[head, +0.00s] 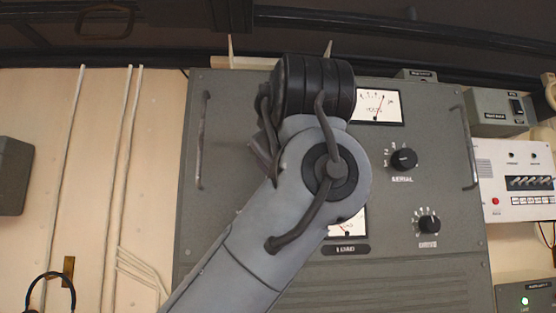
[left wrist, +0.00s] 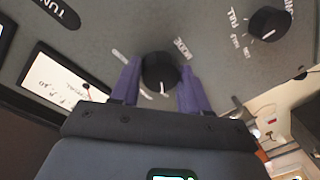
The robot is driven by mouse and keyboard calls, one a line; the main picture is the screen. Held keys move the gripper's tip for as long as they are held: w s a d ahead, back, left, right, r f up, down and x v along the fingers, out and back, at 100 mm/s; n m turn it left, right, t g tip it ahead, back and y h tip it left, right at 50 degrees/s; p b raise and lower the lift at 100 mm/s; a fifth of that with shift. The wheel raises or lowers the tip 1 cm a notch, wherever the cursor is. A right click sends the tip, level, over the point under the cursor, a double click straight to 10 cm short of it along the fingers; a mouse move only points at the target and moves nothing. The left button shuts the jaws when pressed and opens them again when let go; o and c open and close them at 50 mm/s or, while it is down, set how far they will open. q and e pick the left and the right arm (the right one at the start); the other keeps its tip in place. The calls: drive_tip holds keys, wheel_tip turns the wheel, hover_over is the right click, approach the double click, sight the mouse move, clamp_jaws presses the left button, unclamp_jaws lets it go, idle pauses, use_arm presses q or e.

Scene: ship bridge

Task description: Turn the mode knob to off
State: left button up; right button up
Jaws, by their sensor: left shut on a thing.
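The mode knob (left wrist: 158,68) is a round black knob on the grey panel, with a "MODE" label beside it in the left wrist view. Its white pointer mark points toward the bottom of that picture. My left gripper (left wrist: 160,80) is shut on this knob, with one purple finger on each side of it. In the head view my left arm comes up from below and hides the knob and the gripper. The other markings around the knob are too small or covered to read. My right gripper is not in view.
The grey radio panel (head: 240,200) has an aerial knob (head: 403,159), a lower black knob (head: 428,224) and an upper meter (head: 379,106). Handles stand at its left (head: 202,140) and right edges. Another black knob (left wrist: 270,23) sits near the mode knob.

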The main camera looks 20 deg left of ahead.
use_arm(q)
drive_tip(key=shift+r+n, duration=0.1)
drive_tip(key=shift+n, duration=0.5)
drive_tip(key=o, duration=1.1)
drive_tip(key=shift+c, duration=0.2)
drive_tip(key=b+v, duration=0.4)
drive_tip(key=v, duration=0.6)
drive_tip(key=shift+s+d+b, duration=0.15)
drive_tip(key=shift+s+b, duration=0.2)
drive_tip(key=shift+b, duration=0.05)
